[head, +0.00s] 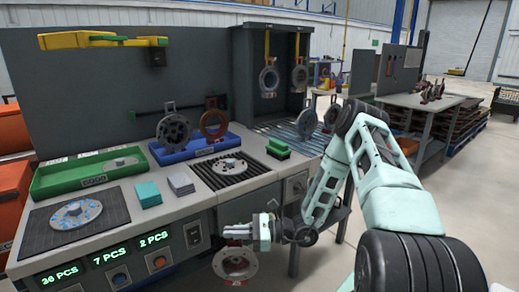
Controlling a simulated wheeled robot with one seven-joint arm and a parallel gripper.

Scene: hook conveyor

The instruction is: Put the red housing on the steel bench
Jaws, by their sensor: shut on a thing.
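My gripper (238,232) is low in front of the grey workbench, its fingers pointing left. It is shut on a round reddish housing (253,265), a flanged ring that hangs just below the fingers, clear of the bench front. The exact contact is too small to make out. Another red-brown ring (214,118) stands upright at the blue tray. A bench with a bare grey metal top (405,99) stands at the right, with small dark-red parts on it; I cannot tell for sure that it is the steel bench.
The workbench (205,178) holds a green tray (55,180), a blue tray (190,152), a black ribbed mat (252,181) and a grey flanged disc (173,131). Rings hang in a dark cabinet (243,70) behind a slatted surface. Open floor lies at the right.

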